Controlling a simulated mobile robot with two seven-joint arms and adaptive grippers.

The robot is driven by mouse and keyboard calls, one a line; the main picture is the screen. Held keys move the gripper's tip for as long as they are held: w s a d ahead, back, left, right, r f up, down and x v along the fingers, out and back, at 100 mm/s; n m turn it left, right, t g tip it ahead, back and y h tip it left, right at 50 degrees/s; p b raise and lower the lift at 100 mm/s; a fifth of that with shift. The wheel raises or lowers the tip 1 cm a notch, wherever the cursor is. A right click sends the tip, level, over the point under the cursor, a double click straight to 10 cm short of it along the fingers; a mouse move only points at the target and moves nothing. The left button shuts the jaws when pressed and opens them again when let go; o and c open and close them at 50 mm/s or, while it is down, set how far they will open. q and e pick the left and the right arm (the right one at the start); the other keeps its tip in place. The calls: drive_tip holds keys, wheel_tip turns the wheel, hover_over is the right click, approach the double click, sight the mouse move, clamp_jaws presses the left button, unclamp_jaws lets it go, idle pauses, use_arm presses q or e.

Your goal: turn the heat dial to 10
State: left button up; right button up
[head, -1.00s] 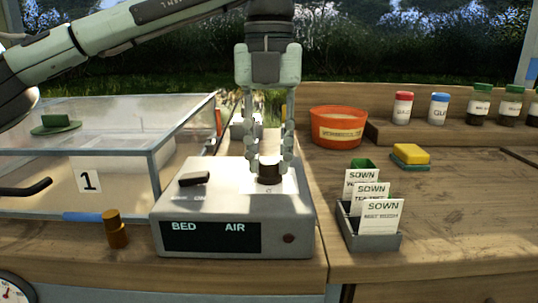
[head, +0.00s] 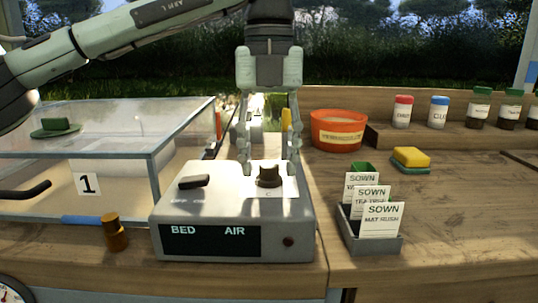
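The heat dial is a dark brown round knob (head: 269,176) on a white scale patch on top of the grey control box (head: 205,217). The scale marks are too small to read. My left gripper (head: 269,166) points straight down over the knob, its two fingers spread apart on either side of it. The fingertips are around the top of the knob, with gaps showing, so it is open. A dark flat switch (head: 194,182) sits on the box left of the knob. The box's front shows BED and AIR with no readable numbers. My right gripper is out of view.
A clear lidded propagator (head: 150,160) marked 1 stands left. An amber bottle (head: 114,234) stands in front of it. A seed packet tray (head: 372,240) is right of the box, with an orange pot (head: 338,131) and a yellow sponge (head: 411,157) behind.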

sight(269, 164)
use_arm(q)
wheel_tip(269, 164, up, 12)
idle(0.7)
drive_tip(key=shift+s, duration=0.1)
